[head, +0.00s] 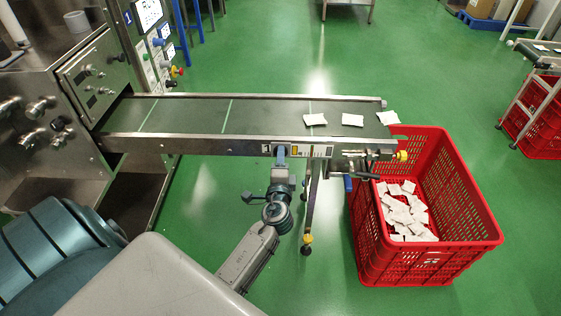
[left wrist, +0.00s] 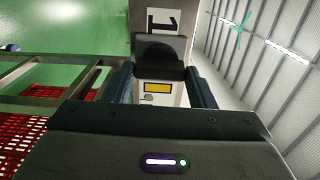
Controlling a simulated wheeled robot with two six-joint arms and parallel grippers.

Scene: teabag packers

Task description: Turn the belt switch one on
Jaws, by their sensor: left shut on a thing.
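The belt switch one is a black knob (left wrist: 160,50) on a pale switch plate (left wrist: 158,98) marked with a black "1" and a yellow label. The plate also shows in the head view (head: 318,151), on the near side of the conveyor belt (head: 190,116). My left gripper (head: 281,152) is at the plate's left part. In the left wrist view, its two blue fingers stand on either side of the knob, and the gripper (left wrist: 160,76) is shut on it. In the head view the gripper hides the knob. My right gripper is not in view.
Several white teabags lie on the belt's right end, one (head: 388,117) at its very edge. A red crate (head: 462,222) with more teabags stands below that end. A steel machine (head: 60,78) with a control panel stands at the left. Green floor is open beyond the belt.

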